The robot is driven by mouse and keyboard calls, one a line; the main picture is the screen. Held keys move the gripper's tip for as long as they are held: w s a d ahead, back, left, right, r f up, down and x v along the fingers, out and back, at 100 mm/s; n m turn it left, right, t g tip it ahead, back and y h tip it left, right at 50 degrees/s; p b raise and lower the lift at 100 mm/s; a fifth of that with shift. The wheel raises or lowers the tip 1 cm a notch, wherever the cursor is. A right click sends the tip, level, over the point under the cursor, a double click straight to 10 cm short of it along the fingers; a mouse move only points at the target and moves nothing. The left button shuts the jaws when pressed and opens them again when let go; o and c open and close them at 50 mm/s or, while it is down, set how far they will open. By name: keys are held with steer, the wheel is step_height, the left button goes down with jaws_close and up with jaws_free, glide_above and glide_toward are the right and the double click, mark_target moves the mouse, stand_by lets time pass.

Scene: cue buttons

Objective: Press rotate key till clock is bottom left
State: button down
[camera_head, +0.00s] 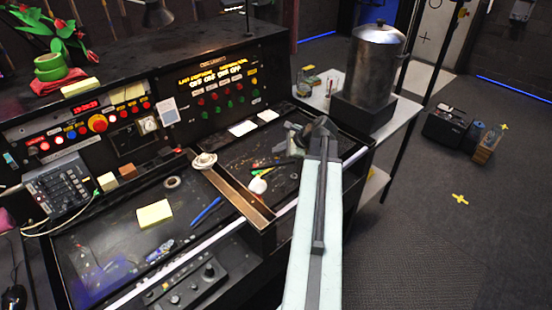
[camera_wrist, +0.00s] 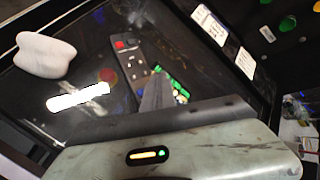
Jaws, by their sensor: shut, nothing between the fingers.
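My gripper (camera_head: 312,135) is at the end of my outstretched arm, low over the right part of the console desk. In the wrist view my gripper (camera_wrist: 158,92) is shut and empty, its tip over a dark keypad (camera_wrist: 137,62). The keypad has a red key (camera_wrist: 126,44) at its far end and several green keys (camera_wrist: 178,84) just right of the fingertip. I cannot tell whether the tip touches a key, and no rotate label is readable. A small white dial like a clock (camera_head: 147,125) shows on the left console panel; no clock picture on a screen is readable.
A white rounded object (camera_wrist: 45,55) lies left of the keypad. A wooden strip (camera_head: 232,195) divides the desk, with a yellow note (camera_head: 154,213) and blue pen (camera_head: 206,211) to its left. A metal pot (camera_head: 374,70) stands at the right.

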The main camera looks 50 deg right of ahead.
steer(key=shift+f, duration=0.1)
stand_by(0.5)
steer(key=shift+f+b, duration=0.3)
steer(key=shift+b, duration=0.1)
steer(key=shift+f+b, duration=0.3)
steer(key=shift+r, duration=0.1)
stand_by(0.4)
steer(key=shift+r+p, duration=0.65)
steer(key=shift+p, duration=0.1)
step_height(320, 180, up, 5)
steer(key=p, duration=0.5)
steer(key=shift+r, duration=0.1)
stand_by(0.4)
